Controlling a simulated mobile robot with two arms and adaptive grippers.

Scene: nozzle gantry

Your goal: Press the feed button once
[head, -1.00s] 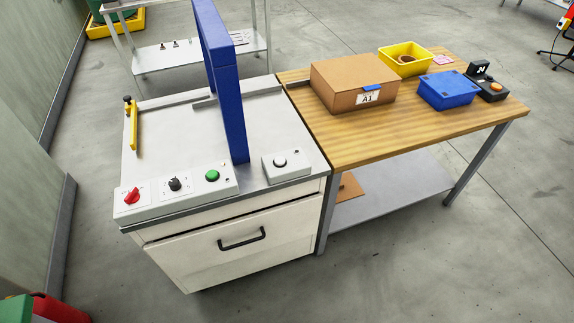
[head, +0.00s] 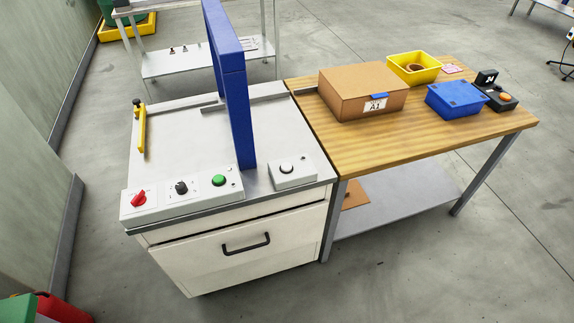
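A white machine cabinet (head: 170,135) stands left of centre with a blue gantry arch (head: 236,110) over its top. A sloped control panel at its front left carries a red knob (head: 138,199), a black selector knob (head: 181,187) and a green button (head: 218,180). A separate grey box (head: 292,177) at the front right has one white round button (head: 286,169). Labels are too small to read, so I cannot tell which one is the feed button. Neither of my grippers shows in the head view.
A wooden table (head: 430,138) adjoins the cabinet on the right. It holds a cardboard box (head: 345,88), a yellow bin (head: 433,66), a blue box (head: 455,99) and a small black device with an orange button (head: 502,97). A drawer handle (head: 246,244) protrudes in front. The floor ahead is clear.

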